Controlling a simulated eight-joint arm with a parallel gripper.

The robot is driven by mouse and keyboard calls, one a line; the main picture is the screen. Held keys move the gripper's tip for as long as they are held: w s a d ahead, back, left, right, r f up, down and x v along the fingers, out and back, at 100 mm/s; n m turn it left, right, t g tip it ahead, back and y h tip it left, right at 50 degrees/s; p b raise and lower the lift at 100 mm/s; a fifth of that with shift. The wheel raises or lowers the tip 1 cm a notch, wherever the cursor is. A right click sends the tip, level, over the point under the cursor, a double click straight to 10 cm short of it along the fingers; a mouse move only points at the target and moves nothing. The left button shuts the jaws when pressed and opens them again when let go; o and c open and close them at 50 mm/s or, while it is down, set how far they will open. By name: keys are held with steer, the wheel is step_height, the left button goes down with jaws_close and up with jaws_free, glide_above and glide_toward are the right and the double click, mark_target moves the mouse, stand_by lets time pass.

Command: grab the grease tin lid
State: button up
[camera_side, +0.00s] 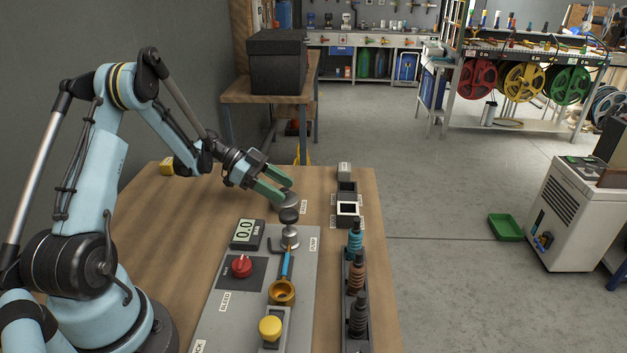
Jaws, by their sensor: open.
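A low round grey tin with a flat lid (288,203) stands on the wooden bench near its far middle, beside a small label too small to read. I take it for the grease tin; the lid's edge is hard to tell from the tin. My gripper (286,190) has two green fingers spread apart with nothing between them. It reaches in from the left, tilted downward, with its fingertips just above and behind the lid. Whether they touch it cannot be told from this view.
Small open boxes (347,209) and ribbed fittings (355,240) stand to the right.

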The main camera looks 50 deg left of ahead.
steer(key=shift+d+f, duration=0.1)
steer(key=shift+d, duration=0.05)
jaws_close()
steer(key=shift+r, duration=0.2)
